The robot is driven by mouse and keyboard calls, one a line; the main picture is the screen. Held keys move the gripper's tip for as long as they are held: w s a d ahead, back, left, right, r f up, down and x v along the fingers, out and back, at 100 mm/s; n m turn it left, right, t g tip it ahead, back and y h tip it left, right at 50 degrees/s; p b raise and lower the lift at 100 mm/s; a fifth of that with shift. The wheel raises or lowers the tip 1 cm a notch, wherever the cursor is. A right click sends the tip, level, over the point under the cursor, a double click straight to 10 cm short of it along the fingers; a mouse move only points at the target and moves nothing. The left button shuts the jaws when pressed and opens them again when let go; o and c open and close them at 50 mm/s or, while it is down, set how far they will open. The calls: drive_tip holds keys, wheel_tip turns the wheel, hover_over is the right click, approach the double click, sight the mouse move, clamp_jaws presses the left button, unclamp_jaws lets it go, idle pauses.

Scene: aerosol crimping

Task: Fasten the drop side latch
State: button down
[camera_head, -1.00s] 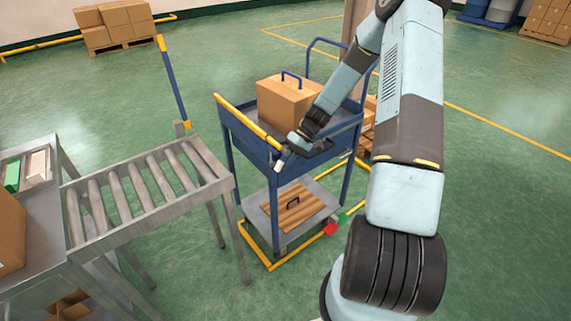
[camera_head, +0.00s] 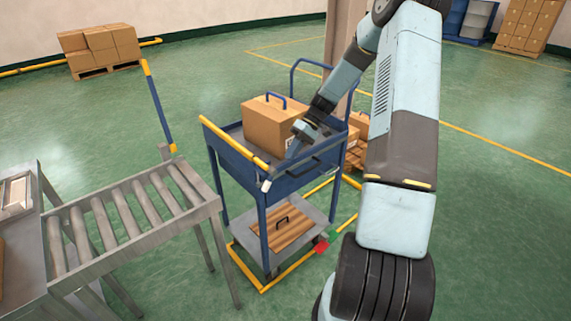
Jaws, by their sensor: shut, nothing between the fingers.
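The blue cart (camera_head: 227,163) stands right of the roller conveyor. Its drop side, topped by a yellow rail (camera_head: 234,141), stands upright along the cart's left edge. A small pale piece at the near corner, just below the rail's end, looks like the latch (camera_head: 266,186); it is too small to tell whether it is fastened. My gripper (camera_head: 291,153) is shut and empty. It points down above the cart's near end, a little right of and above that corner, and appears apart from the latch. Its fingertips are small and hard to make out.
A carton (camera_head: 268,124) sits on the cart's top deck, close behind my gripper. A wooden board (camera_head: 280,228) lies on the lower shelf. The roller conveyor (camera_head: 140,220) stands left of the cart. A dark handle (camera_head: 303,168) is on the near end panel.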

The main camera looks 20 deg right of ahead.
drive_tip(key=s+a+r+m+t+h, duration=0.1)
drive_tip(key=s+a+r+h, duration=0.2)
drive_tip(key=r, duration=0.6)
drive_tip(key=s+a+r+t+h, duration=0.1)
drive_tip(key=s+r+h, duration=0.1)
drive_tip(key=s+r, duration=0.45)
drive_tip(key=s+a+r+m+t+h, duration=0.1)
drive_tip(key=s+a+r+t+h, duration=0.1)
drive_tip(key=s+r, duration=0.55)
drive_tip(key=s+a+r+m+t+h, duration=0.1)
drive_tip(key=s+a+r+m+t, duration=0.1)
drive_tip(key=s+r, duration=0.55)
drive_tip(key=w+d+f+m+t+y, duration=0.35)
drive_tip(key=w+f+y, duration=0.2)
drive_tip(key=f, duration=1.15)
drive_tip(key=w+d+f+m+t+y, duration=0.2)
drive_tip(key=w+d+f+m+y, duration=0.4)
drive_tip(key=f, duration=1)
drive_tip(key=w+d+f+m+t+y, duration=0.1)
drive_tip(key=w+f+m+t+y, duration=0.2)
drive_tip(key=f+y, duration=0.95)
drive_tip(key=w+a+r+h, duration=0.2)
drive_tip(key=w+a+h, duration=0.2)
drive_tip(key=a, duration=0.6)
drive_tip(key=shift+w+a+r+n+h, duration=0.15)
drive_tip(key=shift+a+n+h, duration=0.15)
drive_tip(key=shift+a+n, duration=0.15)
